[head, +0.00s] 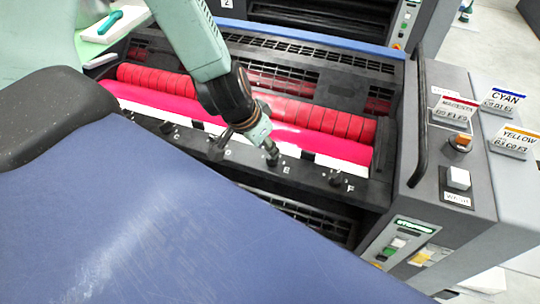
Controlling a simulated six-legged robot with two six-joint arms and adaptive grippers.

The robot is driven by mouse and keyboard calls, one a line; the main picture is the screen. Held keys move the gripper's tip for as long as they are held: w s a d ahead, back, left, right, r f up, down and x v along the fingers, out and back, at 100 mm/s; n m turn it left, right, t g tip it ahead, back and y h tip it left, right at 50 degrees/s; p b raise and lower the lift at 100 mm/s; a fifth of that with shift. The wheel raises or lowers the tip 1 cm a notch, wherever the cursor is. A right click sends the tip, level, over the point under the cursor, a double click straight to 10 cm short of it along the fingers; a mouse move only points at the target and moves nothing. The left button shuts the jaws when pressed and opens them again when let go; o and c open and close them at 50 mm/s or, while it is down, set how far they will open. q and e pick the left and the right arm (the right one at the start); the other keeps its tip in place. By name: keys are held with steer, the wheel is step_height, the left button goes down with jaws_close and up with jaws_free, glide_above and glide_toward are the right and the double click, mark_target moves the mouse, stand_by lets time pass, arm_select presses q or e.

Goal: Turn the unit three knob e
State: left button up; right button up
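The ink unit in front of me has a dark rail (310,178) with several small black knobs, lettered beside them. The knob marked E (272,160) is in the middle right of the rail, partly hidden by my gripper. The knob marked F (335,179) stands to its right and the knob marked D (216,150) to its left. My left gripper (267,147) reaches down from the upper left, with its tip at knob E. Its fingers are small and overlap the knob, so I cannot tell whether they grip it. My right gripper is not in view.
Behind the rail lie a magenta roller (330,145) and red segmented rollers (330,120). At right, a grey console (450,215) carries an orange button (461,142), a white button (458,178) and tilted CYAN (503,101), MAGENTA (456,109) and YELLOW (514,142) cards. A black handrail (422,120) stands beside the rollers.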

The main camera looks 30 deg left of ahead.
arm_select(q)
steer(key=f, duration=0.1)
steer(key=b, duration=0.1)
steer(key=f+b, duration=0.1)
steer(key=shift+w+d+f, duration=0.3)
steer(key=shift+d+f, duration=0.05)
steer(key=shift+d, duration=0.05)
steer(key=shift+w+f, duration=0.15)
steer(key=shift+f, duration=0.1)
steer(key=shift+w+a+f+b, duration=0.2)
steer(key=shift+w+f+b, duration=0.1)
steer(key=shift+f, duration=0.05)
steer(key=shift+d+r, duration=0.1)
steer(key=shift+s+d, duration=0.1)
steer(key=shift+s, duration=0.05)
steer(key=shift+c, duration=0.3)
steer(key=shift+r, duration=0.1)
steer(key=shift+c, duration=0.7)
jaws_close()
